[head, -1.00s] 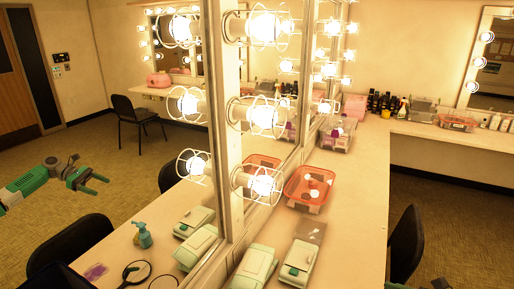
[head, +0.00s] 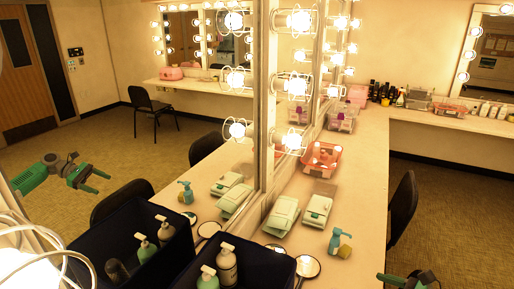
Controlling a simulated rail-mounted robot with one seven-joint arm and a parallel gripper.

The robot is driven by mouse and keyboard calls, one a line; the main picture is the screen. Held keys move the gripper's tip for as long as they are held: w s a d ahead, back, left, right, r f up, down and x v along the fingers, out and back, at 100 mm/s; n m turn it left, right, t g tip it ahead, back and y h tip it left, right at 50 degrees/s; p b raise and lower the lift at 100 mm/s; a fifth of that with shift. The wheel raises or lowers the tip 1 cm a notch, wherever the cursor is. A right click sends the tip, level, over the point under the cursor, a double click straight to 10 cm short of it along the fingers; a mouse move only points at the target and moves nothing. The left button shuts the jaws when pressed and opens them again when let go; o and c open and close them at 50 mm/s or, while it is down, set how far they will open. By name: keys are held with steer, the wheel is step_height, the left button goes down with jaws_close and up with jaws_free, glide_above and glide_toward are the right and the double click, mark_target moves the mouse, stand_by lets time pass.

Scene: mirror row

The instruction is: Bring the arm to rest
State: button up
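A dark bin (head: 240,265) with pump bottles stands at the near end of the counter (head: 350,185). A blue spray bottle (head: 338,240), sponge (head: 345,251), hand mirror (head: 308,266), pale green cases (head: 282,215) and red-rimmed tub (head: 321,158) lie beyond. A black chair (head: 402,205) stands right.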

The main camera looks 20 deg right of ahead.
steer(key=w+a+r+n+t+h+b, duration=0.1)
steer(key=w+a+r+n+h+b, duration=0.1)
steer(key=w+a+n+b, duration=0.35)
steer(key=w+a+r+n+t+h+b, duration=0.1)
steer(key=w+a+r+n+b, duration=0.2)
steer(key=w+a+n, duration=0.5)
steer(key=s+a+r+n+t+h+b, duration=0.1)
steer(key=s+a+r+n+t+b, duration=0.25)
steer(key=a, duration=0.55)
steer(key=s+a+r+n+t+h+b, duration=0.1)
steer(key=s+a+r+n+b, duration=0.1)
steer(key=a+r+n+b, duration=0.5)
steer(key=s+a+r+n+t, duration=0.35)
steer(key=s+a, duration=0.25)
steer(key=s, duration=0.3)
steer(key=s+a+r+n+t, duration=0.25)
steer(key=s+a+r, duration=0.3)
steer(key=s, duration=0.35)
step_height(320, 180, up, 29)
steer(key=w+p, duration=0.1)
steer(key=p, duration=2.7)
steer(key=shift+w+p, duration=0.15)
steer(key=shift+p, duration=0.2)
